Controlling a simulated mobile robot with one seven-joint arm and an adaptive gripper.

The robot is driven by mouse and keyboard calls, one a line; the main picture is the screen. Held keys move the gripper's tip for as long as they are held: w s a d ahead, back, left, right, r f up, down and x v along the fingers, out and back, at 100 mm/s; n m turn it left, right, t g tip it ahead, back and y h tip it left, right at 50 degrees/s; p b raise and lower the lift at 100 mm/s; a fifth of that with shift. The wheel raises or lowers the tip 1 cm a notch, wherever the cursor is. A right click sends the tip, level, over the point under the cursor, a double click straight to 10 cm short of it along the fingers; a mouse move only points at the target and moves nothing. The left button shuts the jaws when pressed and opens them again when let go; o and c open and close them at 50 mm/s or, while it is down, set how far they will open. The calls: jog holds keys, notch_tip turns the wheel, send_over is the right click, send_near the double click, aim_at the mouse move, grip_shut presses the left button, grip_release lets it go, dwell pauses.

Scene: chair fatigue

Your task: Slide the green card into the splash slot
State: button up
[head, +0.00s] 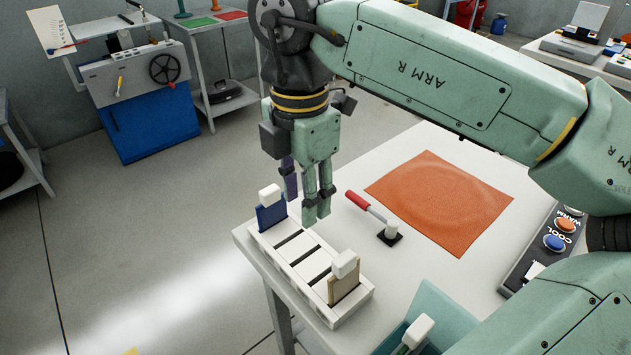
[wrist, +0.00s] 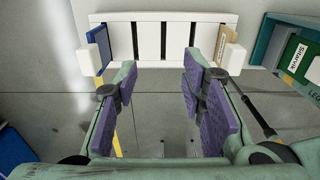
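The green card (wrist: 298,55), with a white label and a white grip block, stands in a teal holder (wrist: 265,45) at the right of the wrist view. In the head view the holder (head: 432,303) is at the bottom, with the card's white grip (head: 417,331) showing. A white slotted rack (head: 263,258) stands at the table's left corner. A blue card (head: 271,217) is in one end and a tan card (head: 345,282) in the other; the middle slots look empty. No splash marking is readable. My gripper (head: 304,207) is open and empty above the rack's back side.
An orange mat (head: 440,200) lies on the white table. A button panel (head: 545,240) marked COOL and WARM is at the right. My arm spans the upper right.

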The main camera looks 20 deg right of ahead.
notch_tip(320, 180, down, 6)
jog(key=b, duration=0.3)
notch_tip(320, 180, up, 10)
jog(key=p, duration=0.7)
jog(key=shift+s+f+p, duration=0.2)
jog(key=shift+s+p, duration=0.15)
jog(key=shift+p, duration=0.05)
jog(key=shift+s+a, duration=0.1)
